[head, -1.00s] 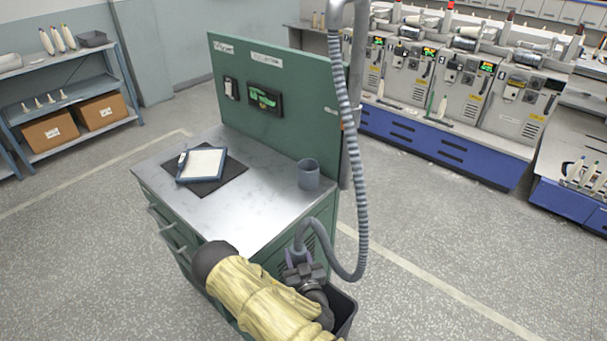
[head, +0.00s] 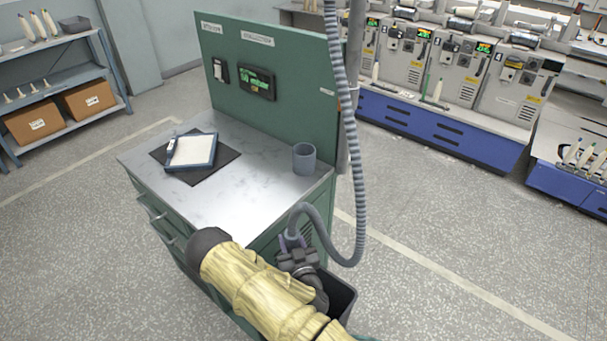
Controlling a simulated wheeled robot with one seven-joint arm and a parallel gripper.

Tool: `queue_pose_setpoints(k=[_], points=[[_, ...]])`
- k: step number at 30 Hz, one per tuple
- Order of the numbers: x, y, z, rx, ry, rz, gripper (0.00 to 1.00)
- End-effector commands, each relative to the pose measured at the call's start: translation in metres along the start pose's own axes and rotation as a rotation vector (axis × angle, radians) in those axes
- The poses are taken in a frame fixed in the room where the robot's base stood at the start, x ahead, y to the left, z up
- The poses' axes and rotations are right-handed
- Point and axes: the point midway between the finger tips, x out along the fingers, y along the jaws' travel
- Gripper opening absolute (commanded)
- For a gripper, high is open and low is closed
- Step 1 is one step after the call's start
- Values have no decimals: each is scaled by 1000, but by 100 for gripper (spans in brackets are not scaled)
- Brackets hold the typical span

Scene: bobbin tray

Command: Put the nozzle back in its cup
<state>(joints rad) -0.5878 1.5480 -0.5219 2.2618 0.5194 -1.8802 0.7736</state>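The cup (head: 304,162) is a grey-blue open cylinder standing upright near the right edge of the metal worktop (head: 240,205). The grey ribbed hose (head: 357,200) hangs down on the right and loops back up and over to the nozzle (head: 289,243), a small grey-purple piece mostly hidden at my gripper. My gripper (head: 293,247) is below the cup in the picture, at the cabinet's right side and over a dark bin. It appears shut on the nozzle, though the fingertips are small and partly covered. The cup looks empty from here; its bottom is hidden.
A dark open bin (head: 342,296) stands under my arm. A blue-framed tray (head: 191,151) lies on a black mat (head: 226,155) on the worktop. A green panel (head: 300,90) rises behind. Open floor lies right; a shelf (head: 62,124) stands left.

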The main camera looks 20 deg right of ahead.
Motion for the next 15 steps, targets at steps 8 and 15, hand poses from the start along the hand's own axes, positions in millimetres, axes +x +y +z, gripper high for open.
queue_pose_setpoints(k=[8, 15], points=[[0, 0, 39, 0, 1, 0, 12], [-1, 3, 41, 4, -8, 7, 12]])
